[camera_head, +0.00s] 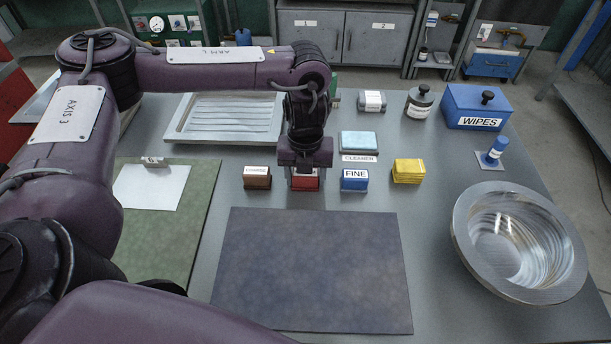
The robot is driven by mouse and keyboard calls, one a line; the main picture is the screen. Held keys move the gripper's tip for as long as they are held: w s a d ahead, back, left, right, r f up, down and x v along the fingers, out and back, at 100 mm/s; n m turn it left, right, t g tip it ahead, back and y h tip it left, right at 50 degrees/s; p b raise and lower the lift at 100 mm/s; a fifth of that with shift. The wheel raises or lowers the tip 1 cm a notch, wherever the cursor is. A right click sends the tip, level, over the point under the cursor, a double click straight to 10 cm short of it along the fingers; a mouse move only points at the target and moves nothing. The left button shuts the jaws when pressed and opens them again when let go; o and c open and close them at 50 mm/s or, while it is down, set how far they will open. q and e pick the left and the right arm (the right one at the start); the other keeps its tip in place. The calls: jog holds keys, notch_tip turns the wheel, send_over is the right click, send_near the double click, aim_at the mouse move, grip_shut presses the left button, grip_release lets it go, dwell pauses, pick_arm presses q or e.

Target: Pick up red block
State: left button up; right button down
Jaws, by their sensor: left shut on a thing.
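The red block (305,183) stands on the grey table in a row of small blocks. My left gripper (305,171) points straight down over it and is shut on it. The gripper hides the block's upper part. The block appears to be at table height; I cannot tell whether it touches the table. My right gripper is not in view; a purple arm link of mine crosses the bottom left.
A brown block (257,178) is left of the red block; a blue block (354,180) marked FINE and a yellow block (408,171) are to the right. A dark mat (312,270) lies clear in front. A metal bowl (462,225) and blue WIPES box (477,105) are at right.

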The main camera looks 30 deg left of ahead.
pick_arm(q)
jog(key=shift+r, duration=0.15)
jog(key=shift+r, duration=0.2)
notch_tip(320, 180, up, 19)
jog(key=p, duration=0.4)
jog(key=shift+r, duration=0.2)
jog(key=o, duration=0.4)
jog(key=shift+c, duration=1.3)
